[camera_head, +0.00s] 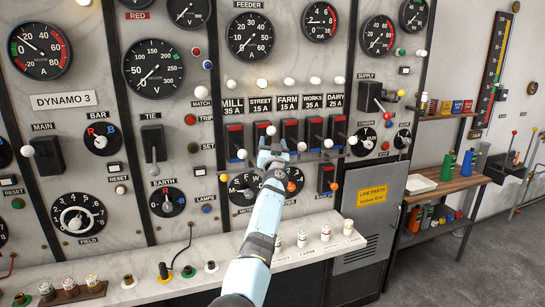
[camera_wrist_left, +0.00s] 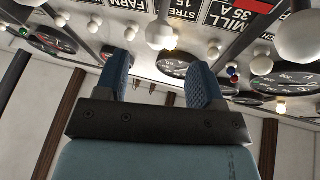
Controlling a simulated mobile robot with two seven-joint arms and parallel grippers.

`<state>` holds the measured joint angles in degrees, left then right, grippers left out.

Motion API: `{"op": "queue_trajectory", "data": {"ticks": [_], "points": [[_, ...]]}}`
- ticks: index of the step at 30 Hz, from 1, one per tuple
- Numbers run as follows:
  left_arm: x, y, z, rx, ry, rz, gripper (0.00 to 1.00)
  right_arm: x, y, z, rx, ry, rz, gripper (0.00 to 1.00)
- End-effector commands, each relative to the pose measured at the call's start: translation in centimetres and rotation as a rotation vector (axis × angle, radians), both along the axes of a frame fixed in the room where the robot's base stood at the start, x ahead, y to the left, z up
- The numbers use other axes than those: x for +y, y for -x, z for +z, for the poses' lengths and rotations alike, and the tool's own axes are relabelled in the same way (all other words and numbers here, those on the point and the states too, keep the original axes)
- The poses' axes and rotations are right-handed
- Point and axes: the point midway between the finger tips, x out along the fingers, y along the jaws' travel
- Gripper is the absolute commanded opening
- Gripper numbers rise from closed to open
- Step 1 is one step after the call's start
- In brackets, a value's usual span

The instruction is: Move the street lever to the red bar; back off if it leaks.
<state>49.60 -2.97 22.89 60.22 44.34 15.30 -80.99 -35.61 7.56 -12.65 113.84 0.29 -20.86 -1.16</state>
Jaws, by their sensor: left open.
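The street lever's white knob (camera_head: 271,130) stands out from the black switch under the STREET 15 A plate (camera_head: 260,104). It sits higher than the other feeder knobs. A red bar (camera_head: 261,124) shows at the top of that switch. My left gripper (camera_head: 275,148) is open and empty just below the street knob, its fingers pointing up the panel. In the left wrist view the picture is turned over; a white knob (camera_wrist_left: 160,36), seemingly the street one, lies ahead between the blue fingertips (camera_wrist_left: 158,75). I cannot tell whether they touch it. My right gripper is not in view.
The mill knob (camera_head: 242,154) is close on the left and the farm knob (camera_head: 302,146) close on the right. Works and dairy levers follow. Small white bulbs line the panel above the plates. A pale ledge (camera_head: 340,241) runs below; a workbench (camera_head: 450,182) stands right.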

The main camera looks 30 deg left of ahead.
Motion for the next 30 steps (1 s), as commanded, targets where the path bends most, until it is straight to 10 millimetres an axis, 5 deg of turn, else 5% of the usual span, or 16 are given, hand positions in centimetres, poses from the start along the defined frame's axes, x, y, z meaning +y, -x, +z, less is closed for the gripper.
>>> {"op": "queue_trajectory", "data": {"ticks": [10,30], "points": [[-2.7,4.3,-2.1,0.0,0.001,0.003,0.62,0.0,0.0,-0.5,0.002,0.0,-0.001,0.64],[-3.0,4.9,-2.7,0.004,-0.003,-0.002,0.62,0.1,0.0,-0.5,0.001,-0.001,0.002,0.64]]}}
